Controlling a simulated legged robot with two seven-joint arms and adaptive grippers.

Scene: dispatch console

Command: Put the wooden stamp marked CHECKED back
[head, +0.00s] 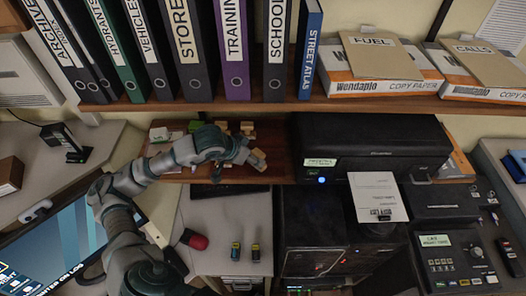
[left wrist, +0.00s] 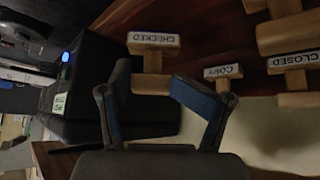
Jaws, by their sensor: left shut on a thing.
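The wooden stamp marked CHECKED (left wrist: 153,42) is in the left wrist view, its label upside down there. My left gripper (left wrist: 158,84) is shut on its handle, the fingertips partly hiding it. In the head view the left gripper (head: 247,157) holds the stamp (head: 259,159) above the front edge of the lower shelf (head: 278,165), left of the black printer. Other wooden stamps stand on the shelf behind it; in the left wrist view two are marked COPY (left wrist: 223,71) and CLOSED (left wrist: 295,60). My right gripper is out of view.
The black printer (head: 370,135) bounds the space on the right. A row of binders (head: 180,50) stands on the upper shelf (head: 250,107) overhead. A green item (head: 196,127) sits behind my left arm. Below are a monitor (head: 55,255) and a black computer case (head: 320,230).

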